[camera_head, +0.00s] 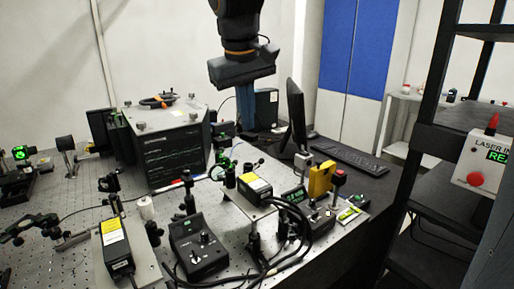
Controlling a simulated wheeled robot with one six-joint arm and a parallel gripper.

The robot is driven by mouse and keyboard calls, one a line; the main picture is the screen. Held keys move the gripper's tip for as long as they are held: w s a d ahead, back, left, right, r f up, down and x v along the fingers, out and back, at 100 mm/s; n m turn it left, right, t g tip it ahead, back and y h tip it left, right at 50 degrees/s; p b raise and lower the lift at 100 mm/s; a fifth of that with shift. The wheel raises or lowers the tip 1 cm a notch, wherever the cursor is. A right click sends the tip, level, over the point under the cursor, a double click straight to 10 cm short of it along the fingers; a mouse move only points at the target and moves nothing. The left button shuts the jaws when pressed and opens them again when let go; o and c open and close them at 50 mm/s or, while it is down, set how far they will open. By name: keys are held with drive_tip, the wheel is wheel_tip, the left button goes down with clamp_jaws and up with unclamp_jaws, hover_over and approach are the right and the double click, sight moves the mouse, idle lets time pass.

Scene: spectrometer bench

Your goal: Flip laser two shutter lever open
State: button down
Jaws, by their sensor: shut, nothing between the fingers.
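My gripper (246,106) hangs at the top centre, fingers pointing down and shut with nothing between them. It is above and behind the optical bench's middle part in the picture, apart from everything on it. Two laser-like black boxes with yellow labels show: one at the lower left (114,240) on a pale plate, and one near the centre (254,187) on a raised pale plate. I cannot tell which is laser two. A shutter lever is too small to make out on either box.
A black control box (198,248) with knobs stands between the lasers. Cables loop beside the centre laser. A yellow box (320,179) and a red button (339,177) stand right of it. A large instrument (172,153), monitor (296,116) and keyboard (349,157) are behind. A dark rack is at right.

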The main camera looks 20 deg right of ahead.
drive_tip(key=s+d+p+x, duration=0.1)
drive_tip(key=d+x, duration=0.1)
drive_tip(key=x, duration=0.7)
drive_tip(key=shift+f+p, duration=0.4)
drive_tip(key=shift+w, duration=0.15)
drive_tip(key=shift+w+d+f, duration=0.1)
drive_tip(key=shift+d+f, duration=0.6)
drive_tip(key=shift+d, duration=0.1)
drive_tip(key=shift+f, duration=0.1)
drive_tip(key=shift+a+p, duration=0.1)
drive_tip(key=shift+p, duration=0.25)
